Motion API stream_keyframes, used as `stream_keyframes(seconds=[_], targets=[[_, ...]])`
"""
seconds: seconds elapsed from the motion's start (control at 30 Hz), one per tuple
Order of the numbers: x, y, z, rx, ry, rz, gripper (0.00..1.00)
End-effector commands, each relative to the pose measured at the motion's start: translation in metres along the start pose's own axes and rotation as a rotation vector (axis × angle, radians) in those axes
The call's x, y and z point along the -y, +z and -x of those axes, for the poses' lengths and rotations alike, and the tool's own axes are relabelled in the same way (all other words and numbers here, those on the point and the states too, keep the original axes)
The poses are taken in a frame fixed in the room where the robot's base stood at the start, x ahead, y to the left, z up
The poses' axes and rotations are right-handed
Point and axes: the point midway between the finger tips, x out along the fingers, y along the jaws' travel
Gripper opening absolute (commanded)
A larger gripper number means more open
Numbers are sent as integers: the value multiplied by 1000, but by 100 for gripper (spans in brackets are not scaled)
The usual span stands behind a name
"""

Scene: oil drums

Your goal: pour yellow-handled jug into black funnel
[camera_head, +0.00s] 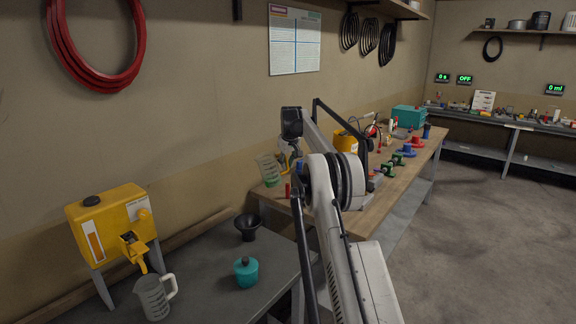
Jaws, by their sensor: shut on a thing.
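A clear jug (268,169) with a yellow handle and some green liquid low inside is tilted a little, over the near left end of the wooden workbench. My gripper (290,160) is shut on it at the handle side, partly hidden by my own arm. The black funnel (247,224) stands upright on the grey table, below and to the left of the jug, apart from it.
A yellow dispenser (112,222) stands on the grey table (205,290), with a clear white-handled jug (153,299) under its spout. A teal lidded pot (246,272) is in front of the funnel. The wooden workbench (408,180) holds several coloured parts.

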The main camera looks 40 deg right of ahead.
Motion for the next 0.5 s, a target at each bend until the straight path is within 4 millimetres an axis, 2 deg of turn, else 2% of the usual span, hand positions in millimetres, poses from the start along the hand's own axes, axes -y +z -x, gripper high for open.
stream_keyframes(seconds=[0.5], targets=[[8, 4, -13, 15, 66, 27, 0]])
